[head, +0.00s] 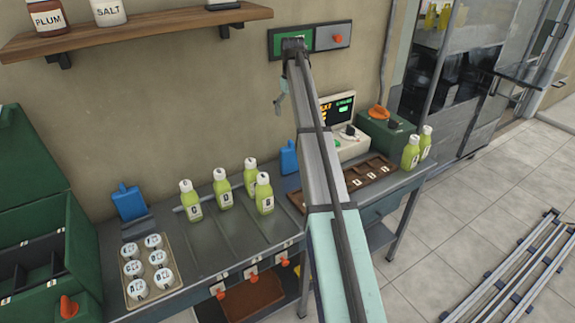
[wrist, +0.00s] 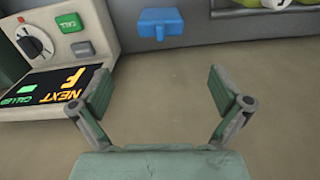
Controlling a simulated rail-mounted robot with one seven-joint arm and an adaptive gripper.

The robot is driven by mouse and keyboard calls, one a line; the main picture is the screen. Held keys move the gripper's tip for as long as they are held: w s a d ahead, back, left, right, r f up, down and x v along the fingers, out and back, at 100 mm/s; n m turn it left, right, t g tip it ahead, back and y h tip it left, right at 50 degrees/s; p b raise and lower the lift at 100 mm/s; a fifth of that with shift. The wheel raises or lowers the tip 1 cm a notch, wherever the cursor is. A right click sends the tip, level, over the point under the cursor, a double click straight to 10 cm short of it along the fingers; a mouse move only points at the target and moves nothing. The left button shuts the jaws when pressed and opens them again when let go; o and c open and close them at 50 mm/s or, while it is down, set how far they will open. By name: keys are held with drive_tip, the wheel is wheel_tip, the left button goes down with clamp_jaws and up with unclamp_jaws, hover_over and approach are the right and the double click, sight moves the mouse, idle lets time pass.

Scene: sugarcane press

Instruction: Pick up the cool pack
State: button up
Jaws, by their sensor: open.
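Two flat blue packs that look like cool packs stand against the wall at the back of the counter in the head view. One blue pack (head: 129,203) is at the left, behind a tray. The other blue pack (head: 289,158) is partly hidden behind my arm. A blue pack (wrist: 160,23) also shows at the top middle of the wrist view, beyond my fingertips and not touched. My gripper (wrist: 159,85) is open and empty, with its fingers spread wide. In the head view it is small and hangs near the wall, above the right-hand pack.
The counter (head: 232,242) holds several green bottles (head: 223,188) and a tray (head: 150,284) of round white-topped items. A display machine (wrist: 55,60) with a knob is close on the wrist view's left. A wooden shelf (head: 140,32) juts out at upper left. A dark green box (head: 45,250) stands at left.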

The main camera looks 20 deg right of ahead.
sight(291, 148)
wheel_tip(291, 148, down, 12)
drive_tip(key=p, duration=0.2)
drive_tip(key=shift+r+p, duration=0.15)
drive_tip(key=shift+p, duration=0.25)
drive_tip(key=shift+w+f+p, duration=0.15)
drive_tip(key=shift+f+p, duration=0.4)
drive_tip(key=shift+f, duration=0.8)
drive_tip(key=shift+w+f+p, duration=0.1)
drive_tip(key=shift+f+p, duration=0.4)
drive_tip(key=shift+f, duration=0.8)
drive_tip(key=c, duration=1.5)
drive_tip(key=shift+o, duration=0.2)
